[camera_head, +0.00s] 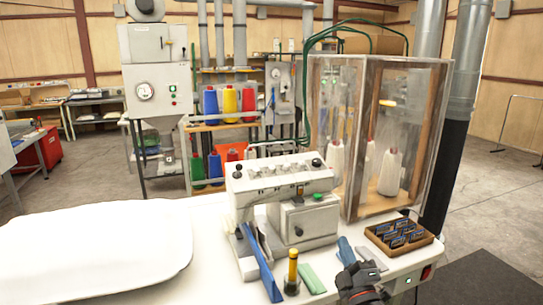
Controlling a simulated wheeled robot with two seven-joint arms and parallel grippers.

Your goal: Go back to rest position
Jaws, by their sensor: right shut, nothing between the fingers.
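My right gripper (358,277) is dark and low in the view, over the front right part of the white table (210,285). It is shut with nothing held, close to the green and blue-grey strips on the table. The lower part of the gripper is cut off by the bottom edge of the view. My left gripper is not in view.
A large white pillow-like piece (95,250) covers the left of the table. A sewing machine (305,215) stands in the middle, with a blue strip (262,265) in front. A wooden tray (425,243) of dark pieces and a clear cabinet (345,150) are at right.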

